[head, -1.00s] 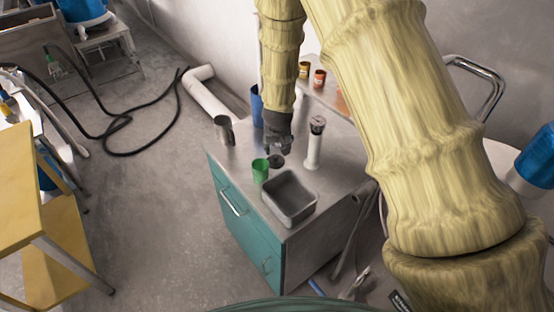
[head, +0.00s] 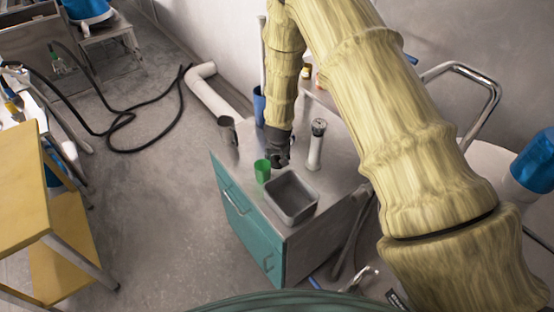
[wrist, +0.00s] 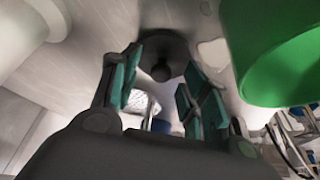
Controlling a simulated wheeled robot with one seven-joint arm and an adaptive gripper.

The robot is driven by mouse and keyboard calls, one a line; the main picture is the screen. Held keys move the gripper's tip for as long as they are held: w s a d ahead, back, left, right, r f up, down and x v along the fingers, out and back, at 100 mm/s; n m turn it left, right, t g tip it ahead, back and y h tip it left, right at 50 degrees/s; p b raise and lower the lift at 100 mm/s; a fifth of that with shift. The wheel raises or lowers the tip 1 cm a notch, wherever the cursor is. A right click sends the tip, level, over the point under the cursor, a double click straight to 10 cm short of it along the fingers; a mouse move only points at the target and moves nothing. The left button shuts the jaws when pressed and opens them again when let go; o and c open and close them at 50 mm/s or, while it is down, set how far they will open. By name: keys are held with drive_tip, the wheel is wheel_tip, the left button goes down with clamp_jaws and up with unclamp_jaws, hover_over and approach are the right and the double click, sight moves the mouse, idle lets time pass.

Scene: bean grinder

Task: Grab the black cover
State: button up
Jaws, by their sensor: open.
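The black cover (wrist: 175,48), a dark round disc with a small knob, shows in the wrist view just beyond and between my fingers. My gripper (wrist: 161,84) has its teal-padded fingers spread on either side of the knob. It is open, and I cannot tell whether a pad touches the cover. In the head view my gripper (head: 278,160) is low over the metal tabletop and hides the cover. A green cup (head: 262,170) stands just left of my gripper, and it is close on the right in the wrist view (wrist: 285,65).
A white cylindrical grinder with a dark top (head: 315,148) stands close right of my gripper. A grey open bin (head: 283,213) is in front. The teal cabinet (head: 247,235) is below.

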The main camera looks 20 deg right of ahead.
drive_tip(key=shift+w+f, duration=0.1)
drive_tip(key=shift+f, duration=0.05)
drive_tip(key=c, duration=0.9)
drive_tip(key=shift+c, duration=0.2)
